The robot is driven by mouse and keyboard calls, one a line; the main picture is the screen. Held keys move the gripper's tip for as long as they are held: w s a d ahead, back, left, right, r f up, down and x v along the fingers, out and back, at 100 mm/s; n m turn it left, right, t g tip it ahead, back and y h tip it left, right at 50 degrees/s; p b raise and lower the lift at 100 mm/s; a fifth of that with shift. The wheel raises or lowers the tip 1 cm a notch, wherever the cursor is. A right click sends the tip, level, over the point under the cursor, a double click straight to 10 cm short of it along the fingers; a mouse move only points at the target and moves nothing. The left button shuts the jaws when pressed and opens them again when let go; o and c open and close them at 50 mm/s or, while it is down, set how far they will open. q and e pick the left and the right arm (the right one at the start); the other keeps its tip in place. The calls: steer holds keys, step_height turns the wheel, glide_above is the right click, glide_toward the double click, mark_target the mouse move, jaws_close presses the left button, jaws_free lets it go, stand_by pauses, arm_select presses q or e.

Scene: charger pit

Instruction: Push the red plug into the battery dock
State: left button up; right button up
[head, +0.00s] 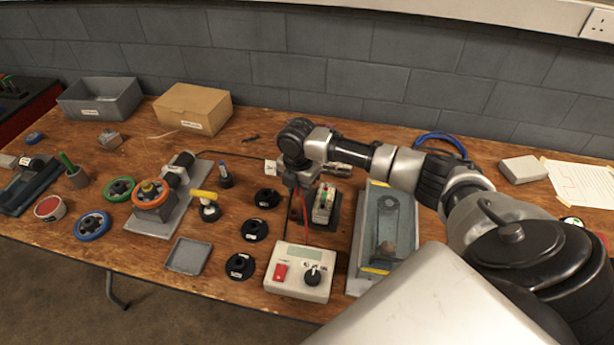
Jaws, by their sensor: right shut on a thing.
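My right arm comes in from the right, and its gripper (298,183) points down, shut, over the middle of the table. A thin red lead (305,212) runs from just under the jaws down to the charger box (299,271). The red plug itself is too small and too covered by the jaws to make out. I cannot tell whether the plug touches the dock. My left gripper is not in view.
The charger box has a red switch and a black knob. Several black round holders (254,230) stand left of it. A valve stand with an orange wheel (152,194) is further left.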

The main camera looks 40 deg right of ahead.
steer(key=shift+w+a+f+b, duration=0.1)
steer(key=shift+a+f+b, duration=0.25)
steer(key=shift+f+b, duration=0.25)
steer(key=shift+w+a+f+b, duration=0.1)
steer(key=shift+a+f+b, duration=0.2)
steer(key=shift+f+b, duration=0.2)
step_height(320, 180, down, 3)
steer(key=b, duration=0.3)
steer(key=shift+r, duration=0.1)
arm_select(q)
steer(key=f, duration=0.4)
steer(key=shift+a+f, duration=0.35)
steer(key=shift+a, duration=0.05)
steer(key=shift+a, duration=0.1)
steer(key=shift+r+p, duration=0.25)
steer(key=shift+p, duration=0.05)
arm_select(e)
steer(key=shift+r, duration=0.1)
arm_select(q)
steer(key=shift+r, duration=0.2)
arm_select(e)
steer(key=shift+a, duration=0.1)
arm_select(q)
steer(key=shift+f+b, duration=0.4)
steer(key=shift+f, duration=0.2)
arm_select(e)
steer(key=shift+f, duration=1.3)
